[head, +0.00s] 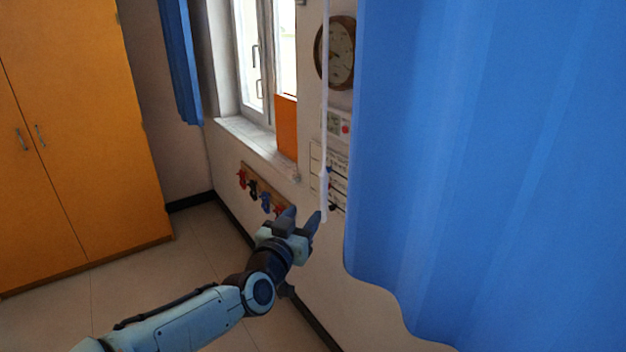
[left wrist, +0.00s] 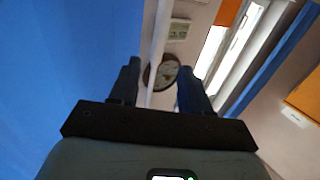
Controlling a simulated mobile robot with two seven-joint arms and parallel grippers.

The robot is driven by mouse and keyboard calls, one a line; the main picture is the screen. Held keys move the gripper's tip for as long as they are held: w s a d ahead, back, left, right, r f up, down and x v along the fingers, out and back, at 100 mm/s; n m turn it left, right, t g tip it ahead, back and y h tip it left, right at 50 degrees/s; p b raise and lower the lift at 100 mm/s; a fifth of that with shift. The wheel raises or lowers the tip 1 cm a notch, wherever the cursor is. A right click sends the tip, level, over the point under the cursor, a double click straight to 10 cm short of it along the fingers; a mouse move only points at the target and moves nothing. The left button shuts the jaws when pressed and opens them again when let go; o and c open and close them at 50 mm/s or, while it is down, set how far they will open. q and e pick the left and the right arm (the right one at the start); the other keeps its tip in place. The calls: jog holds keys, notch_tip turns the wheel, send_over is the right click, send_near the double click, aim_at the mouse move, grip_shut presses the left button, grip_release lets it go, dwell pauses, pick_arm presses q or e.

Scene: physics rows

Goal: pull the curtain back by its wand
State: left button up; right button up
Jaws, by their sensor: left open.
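The blue curtain (head: 480,150) hangs over the right side of the head view. Its wand (head: 325,120) is a thin white rod hanging upright just left of the curtain's edge, its lower end beside my left fingertips. My left gripper (head: 303,214) is open and points up near that lower end. In the left wrist view the wand (left wrist: 157,45) appears in line with the gap between the open fingers (left wrist: 156,70), with the curtain (left wrist: 60,60) at left. I cannot tell whether the wand is between the fingers in depth. My right gripper is out of view.
Behind the wand, the wall carries a round clock (head: 341,52), posted papers (head: 330,170) and a hook rail (head: 262,190). A window with a sill (head: 255,145) and another blue curtain (head: 180,60) are further back. An orange cupboard (head: 80,130) stands left; floor between is clear.

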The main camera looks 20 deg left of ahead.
aim_at(322, 189)
pick_arm(q)
jog(key=w+p, duration=0.1)
jog(key=w, duration=0.3)
jog(key=w+p, duration=0.1)
jog(key=w, duration=0.3)
jog(key=w+d+p, duration=0.1)
jog(key=w, duration=0.2)
jog(key=shift+w+r, duration=0.4)
jog(key=shift+w+f, duration=0.2)
jog(key=shift+w, duration=0.35)
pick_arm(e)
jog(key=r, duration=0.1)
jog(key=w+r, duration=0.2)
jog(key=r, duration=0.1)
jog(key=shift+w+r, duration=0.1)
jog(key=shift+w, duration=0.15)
pick_arm(q)
jog(key=shift+s, duration=0.1)
grip_shut()
